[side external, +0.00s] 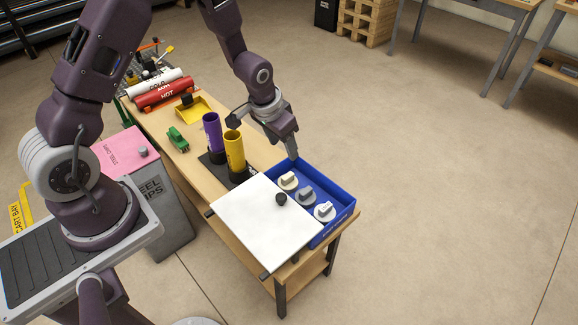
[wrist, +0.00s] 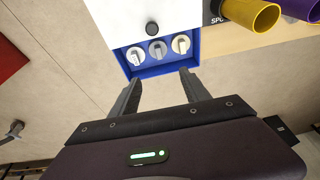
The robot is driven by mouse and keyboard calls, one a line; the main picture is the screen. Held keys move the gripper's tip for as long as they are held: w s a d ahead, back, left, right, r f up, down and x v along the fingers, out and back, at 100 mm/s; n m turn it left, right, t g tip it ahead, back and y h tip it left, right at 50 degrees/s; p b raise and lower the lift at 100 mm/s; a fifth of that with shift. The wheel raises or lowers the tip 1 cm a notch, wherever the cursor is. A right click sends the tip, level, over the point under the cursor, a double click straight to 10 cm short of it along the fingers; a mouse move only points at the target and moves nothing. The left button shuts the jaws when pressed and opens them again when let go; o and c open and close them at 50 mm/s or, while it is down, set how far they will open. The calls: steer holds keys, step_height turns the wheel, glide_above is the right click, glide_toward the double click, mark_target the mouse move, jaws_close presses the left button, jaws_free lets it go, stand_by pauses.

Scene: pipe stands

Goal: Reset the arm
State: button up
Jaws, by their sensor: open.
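My gripper (side external: 293,156) is open and empty. In the side external view it hangs above the back left edge of the blue bin (side external: 342,216). In the wrist view the two fingers of my gripper (wrist: 158,88) stand apart, with the blue bin (wrist: 152,73) beyond them. Three round knob-like pieces sit in the bin in a row: a cream one (side external: 288,180), a grey one (side external: 305,196) and a white one (side external: 325,211). My gripper touches none of them.
A yellow pipe (side external: 235,152) and a purple pipe (side external: 212,132) stand upright close to my gripper. A green object (side external: 178,138), a yellow tray (side external: 194,110) and red pipe (side external: 166,95) lie farther along the bench.

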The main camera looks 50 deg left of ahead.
steer(key=s+d+r+t, duration=0.1)
steer(key=s+r, duration=0.3)
steer(key=r, duration=0.6)
steer(key=s+d+r, duration=0.1)
steer(key=s+r, duration=0.4)
steer(key=r, duration=0.5)
steer(key=s+d+r, duration=0.1)
steer(key=s+r, duration=0.2)
steer(key=s, duration=0.5)
steer(key=s+d+r+t, duration=0.1)
steer(key=s+d+r, duration=0.1)
steer(key=s, duration=0.7)
steer(key=shift+r, duration=0.65)
